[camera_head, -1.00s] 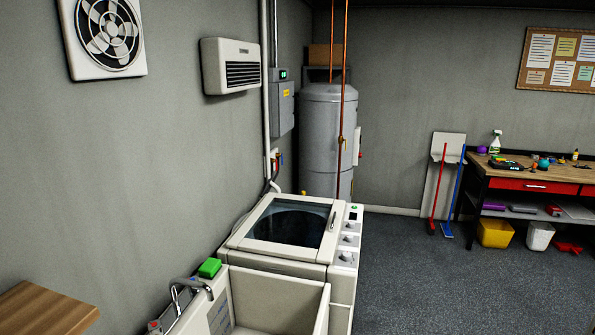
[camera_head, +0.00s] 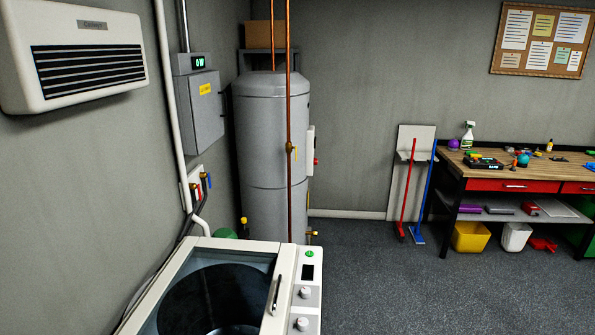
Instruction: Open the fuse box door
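The fuse box (camera_head: 199,103) is a grey metal box on the left wall, between the white heater and the tall grey tank. Its door (camera_head: 207,105) carries a yellow label and looks shut. A small unit with a lit green display (camera_head: 198,62) sits at its top, with a conduit running up from it. Neither of my grippers shows in the head view.
A top-loading washing machine (camera_head: 215,285) stands in front, below the fuse box. A grey water tank (camera_head: 270,155) with copper pipes (camera_head: 289,130) stands right of the box. A workbench (camera_head: 520,165) is at the far right. Open floor (camera_head: 420,290) lies right of the washer.

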